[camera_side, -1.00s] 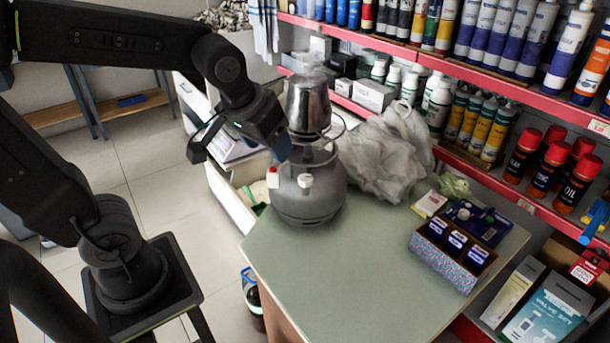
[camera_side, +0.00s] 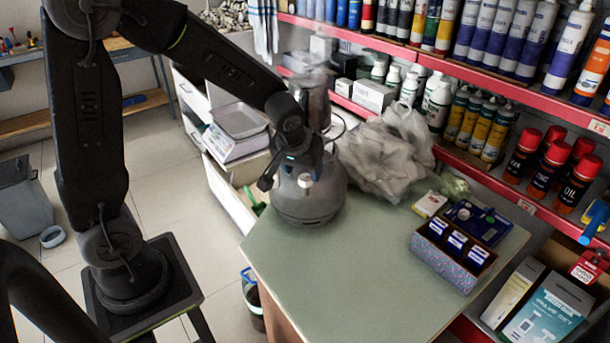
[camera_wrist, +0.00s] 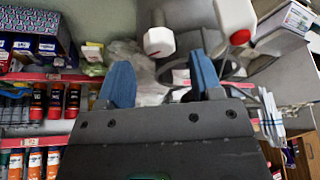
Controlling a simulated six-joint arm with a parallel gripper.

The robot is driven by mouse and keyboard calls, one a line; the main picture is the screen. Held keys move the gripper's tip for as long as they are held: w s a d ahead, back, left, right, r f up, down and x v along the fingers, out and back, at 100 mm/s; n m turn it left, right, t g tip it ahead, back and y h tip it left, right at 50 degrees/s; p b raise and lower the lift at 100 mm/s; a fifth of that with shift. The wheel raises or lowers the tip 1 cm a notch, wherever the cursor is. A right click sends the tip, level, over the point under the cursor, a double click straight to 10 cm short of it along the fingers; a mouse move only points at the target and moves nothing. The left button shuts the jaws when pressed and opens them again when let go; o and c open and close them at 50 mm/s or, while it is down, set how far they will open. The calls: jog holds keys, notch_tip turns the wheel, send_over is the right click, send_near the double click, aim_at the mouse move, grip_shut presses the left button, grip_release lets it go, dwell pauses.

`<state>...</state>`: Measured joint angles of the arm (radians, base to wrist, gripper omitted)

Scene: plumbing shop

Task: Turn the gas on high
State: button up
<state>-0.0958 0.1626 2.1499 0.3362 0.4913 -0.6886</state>
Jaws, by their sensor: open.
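A grey gas canister (camera_side: 312,205) stands upright at the far left corner of the table. A metal pot (camera_side: 312,92) sits above it, partly hidden by my arm. A white knob (camera_side: 305,181) shows on the canister's front. In the wrist view, the white knob (camera_wrist: 158,42) lies just beyond and between the fingertips. A white part with a red spot (camera_wrist: 238,22) is to its right; my arm hides it in the side view. My gripper (camera_wrist: 160,62) has blue fingers spread apart, with nothing between them. I cannot tell whether a finger touches the canister.
A crumpled plastic bag (camera_side: 388,160) lies right of the canister. A patterned box (camera_side: 450,255) stands at the table's right. Shelves of bottles (camera_side: 480,120) run behind. The table's front middle (camera_side: 345,270) is clear. A scale (camera_side: 236,135) is at left.

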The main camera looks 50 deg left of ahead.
aim_at(306, 178)
jog(key=shift+x, duration=1.8)
jog(key=shift+c, duration=0.3)
jog(key=c, duration=0.8)
jog(key=shift+n, duration=0.3)
jog(key=n+g+y, duration=0.1)
jog(key=n, duration=0.3)
jog(key=shift+d, duration=0.1)
jog(key=shift+w+n+g+y, duration=0.1)
jog(key=shift+n+g+y, duration=0.3)
jog(key=shift+n, duration=0.9)
jog(key=shift+n+g+y, duration=0.2)
jog(key=shift+n+g, duration=0.4)
jog(key=shift+n, duration=0.7)
